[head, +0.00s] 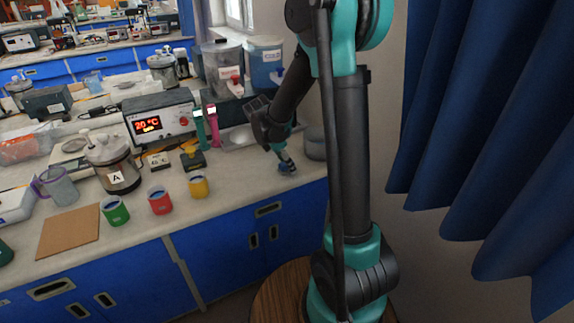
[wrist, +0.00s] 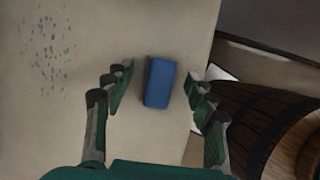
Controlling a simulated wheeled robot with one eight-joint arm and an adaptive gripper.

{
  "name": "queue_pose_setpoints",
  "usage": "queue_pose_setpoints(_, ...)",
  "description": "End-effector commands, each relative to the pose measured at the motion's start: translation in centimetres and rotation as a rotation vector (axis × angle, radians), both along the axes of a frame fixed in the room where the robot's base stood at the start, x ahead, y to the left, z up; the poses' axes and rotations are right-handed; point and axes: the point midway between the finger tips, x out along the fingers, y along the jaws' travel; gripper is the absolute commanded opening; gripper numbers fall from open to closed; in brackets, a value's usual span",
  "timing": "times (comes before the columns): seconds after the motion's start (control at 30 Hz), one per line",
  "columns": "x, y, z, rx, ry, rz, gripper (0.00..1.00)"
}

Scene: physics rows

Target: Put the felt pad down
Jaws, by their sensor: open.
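The felt pad is a small blue block (wrist: 159,82) lying on the pale bench top, near the bench's edge in the wrist view. In the head view it is a small blue patch (head: 287,169) under my gripper (head: 284,160). In the wrist view my gripper (wrist: 160,76) is open, with one finger on each side of the pad. A gap shows between the pad and each finger, so neither appears to touch it. The pad's underside is hidden.
Green (head: 115,210), red (head: 160,200) and yellow (head: 198,186) cups stand to the left on the bench (head: 235,165). A grey round container (head: 316,145) is close to my gripper's right. Blue speckles (wrist: 55,50) mark the surface at left in the wrist view.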

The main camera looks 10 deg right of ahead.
Motion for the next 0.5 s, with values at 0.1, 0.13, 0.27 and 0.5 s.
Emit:
queue_pose_setpoints(0.1,-0.2,0.7,1.6,0.0,-0.001,0.001,0.56)
queue_pose_setpoints(0.13,-0.3,0.9,2.2,0.0,-0.001,0.001,0.56)
queue_pose_setpoints(0.27,-0.6,1.9,4.7,0.0,0.0,0.003,0.56)
queue_pose_setpoints(0.5,-1.1,3.5,8.8,0.0,0.001,0.002,0.56)
